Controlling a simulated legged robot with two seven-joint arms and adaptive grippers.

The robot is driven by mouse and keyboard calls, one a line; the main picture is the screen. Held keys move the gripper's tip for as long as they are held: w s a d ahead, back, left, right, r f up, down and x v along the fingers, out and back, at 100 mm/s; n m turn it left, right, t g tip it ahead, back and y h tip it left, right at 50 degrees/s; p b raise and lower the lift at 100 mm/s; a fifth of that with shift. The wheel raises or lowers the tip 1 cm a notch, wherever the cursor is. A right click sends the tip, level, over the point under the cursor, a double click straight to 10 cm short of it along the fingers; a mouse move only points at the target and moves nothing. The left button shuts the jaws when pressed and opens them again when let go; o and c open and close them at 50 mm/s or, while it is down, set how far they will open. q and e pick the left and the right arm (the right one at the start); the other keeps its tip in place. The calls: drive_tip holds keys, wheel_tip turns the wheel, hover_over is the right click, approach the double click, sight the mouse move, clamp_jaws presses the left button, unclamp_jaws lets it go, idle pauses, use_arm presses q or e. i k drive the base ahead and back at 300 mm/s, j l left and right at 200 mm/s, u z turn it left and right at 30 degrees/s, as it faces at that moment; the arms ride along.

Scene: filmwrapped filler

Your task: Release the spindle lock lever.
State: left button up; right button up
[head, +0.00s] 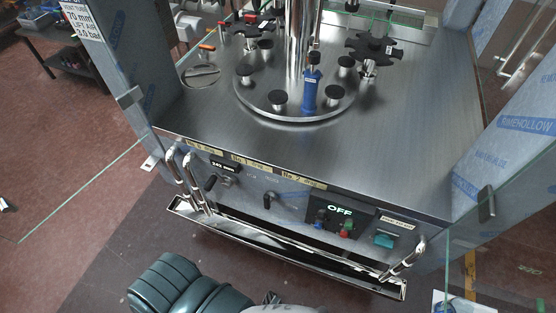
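The machine's steel front panel carries two small black-handled levers, one at the left (211,183) and one nearer the middle (268,200). On the round plate (335,112) stands a blue upright piece (311,90) with a dark top, beside the shiny central column (297,45). Several black knobs sit around the plate. Neither of my grippers shows.
A shiny tray (290,248) with curved bars runs along the front. Film-wrapped posts (135,70) and clear panels flank the steel top (415,140).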

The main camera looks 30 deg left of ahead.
sight(266, 197)
drive_tip(key=u, duration=1.2)
